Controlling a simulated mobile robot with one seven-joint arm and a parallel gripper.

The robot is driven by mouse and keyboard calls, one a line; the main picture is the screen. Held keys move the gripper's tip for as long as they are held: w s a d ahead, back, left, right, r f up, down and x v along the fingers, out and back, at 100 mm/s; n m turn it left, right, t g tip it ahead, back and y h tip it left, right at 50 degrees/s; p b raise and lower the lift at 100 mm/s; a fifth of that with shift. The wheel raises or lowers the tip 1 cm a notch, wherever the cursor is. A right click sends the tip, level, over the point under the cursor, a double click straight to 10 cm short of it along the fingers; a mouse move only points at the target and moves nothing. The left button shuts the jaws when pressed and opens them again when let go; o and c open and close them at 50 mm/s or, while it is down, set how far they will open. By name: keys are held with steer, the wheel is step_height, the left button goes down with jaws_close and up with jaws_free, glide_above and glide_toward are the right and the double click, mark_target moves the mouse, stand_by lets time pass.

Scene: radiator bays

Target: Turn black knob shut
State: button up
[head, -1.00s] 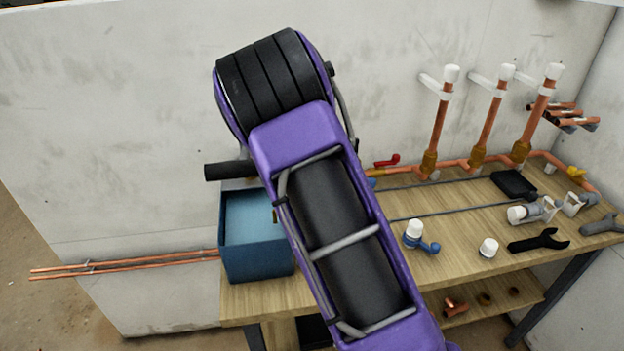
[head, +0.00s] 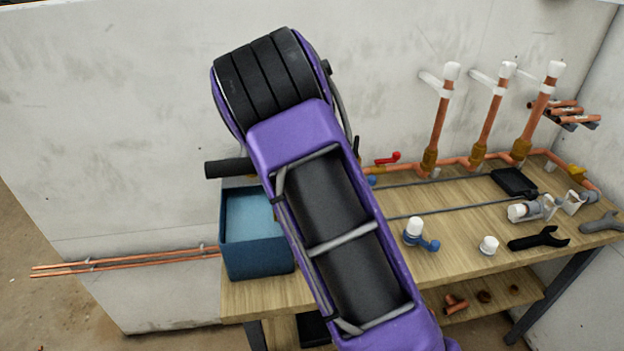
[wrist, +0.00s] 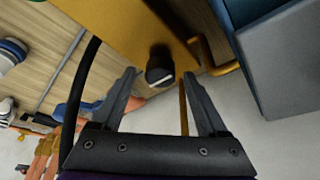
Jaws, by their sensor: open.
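The black knob (wrist: 158,70), a short dark stub with a pale mark on its face, shows in the wrist view against a yellow-brass panel (wrist: 120,28). My gripper (wrist: 160,74) is open, with one finger on each side of the knob in the picture. I see no contact, and cannot tell how deep the fingertips reach around it. In the head view my arm covers the gripper and the knob.
A blue bin (head: 256,262) stands at the bench's left end. Copper pipes with white caps (head: 437,127) rise at the back, near a red lever (head: 388,158). A white-capped blue valve (head: 415,232) and wrenches (head: 540,240) lie on the wooden bench (head: 460,215).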

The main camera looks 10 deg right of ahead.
steer(key=p+v, duration=0.1)
steer(key=v, duration=1.6)
steer(key=shift+s+r, duration=0.15)
steer(key=shift+s, duration=0.05)
